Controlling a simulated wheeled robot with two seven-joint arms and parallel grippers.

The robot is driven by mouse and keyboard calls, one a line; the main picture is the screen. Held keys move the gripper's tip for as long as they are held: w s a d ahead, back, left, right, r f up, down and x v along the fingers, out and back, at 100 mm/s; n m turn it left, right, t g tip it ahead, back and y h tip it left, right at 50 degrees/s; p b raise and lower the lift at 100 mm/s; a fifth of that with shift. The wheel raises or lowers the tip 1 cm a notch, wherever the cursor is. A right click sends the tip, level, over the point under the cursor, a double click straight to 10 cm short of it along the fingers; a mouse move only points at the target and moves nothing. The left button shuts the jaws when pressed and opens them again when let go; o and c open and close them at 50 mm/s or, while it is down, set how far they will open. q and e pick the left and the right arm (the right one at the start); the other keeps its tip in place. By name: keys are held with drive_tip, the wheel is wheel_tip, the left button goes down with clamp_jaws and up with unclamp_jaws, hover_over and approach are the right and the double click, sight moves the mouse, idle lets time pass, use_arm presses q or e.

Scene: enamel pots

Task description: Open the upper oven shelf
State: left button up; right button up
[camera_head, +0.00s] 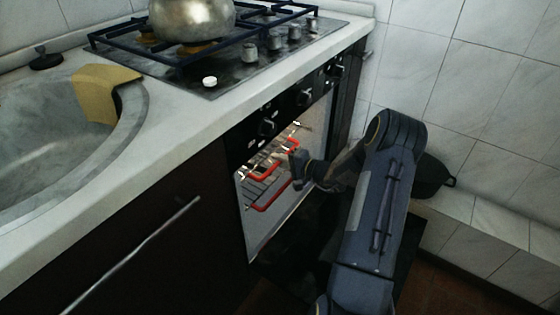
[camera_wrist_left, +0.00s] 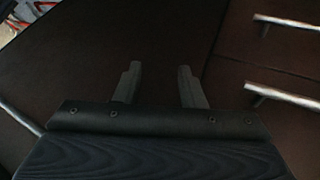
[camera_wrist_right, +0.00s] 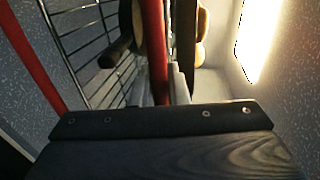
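The oven (camera_head: 285,240) stands with its front open, lit inside. The upper shelf has a red front bar (camera_head: 272,160) and a wire grid; a lower shelf has another red bar (camera_head: 268,202). My right gripper (camera_head: 298,163) is at the right part of the oven opening, by the upper bar. In the right wrist view the upper red bar (camera_wrist_right: 152,45) runs between its close-set fingers (camera_wrist_right: 162,88), which look shut on it. The lower red bar (camera_wrist_right: 35,65) shows at left. My left gripper (camera_wrist_left: 158,85) is open and empty before dark cabinet fronts; the head view does not show it.
A metal pot (camera_head: 192,18) stands on the hob (camera_head: 235,70) above the oven. A cabinet handle (camera_head: 135,255) sticks out at lower left. A dark pot (camera_head: 430,178) stands by the tiled wall.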

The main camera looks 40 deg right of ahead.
clamp_jaws()
drive_tip(key=f+b+v, duration=0.2)
drive_tip(key=f+v, duration=0.1)
drive_tip(key=v, duration=1.1)
drive_tip(key=s+f+b+v, duration=0.1)
drive_tip(key=f+b+v, duration=0.2)
drive_tip(key=v, duration=1.1)
drive_tip(key=shift+d, duration=0.25)
drive_tip(key=o, duration=0.7)
unclamp_jaws()
drive_tip(key=shift+c, duration=0.2)
drive_tip(key=shift+s, duration=0.1)
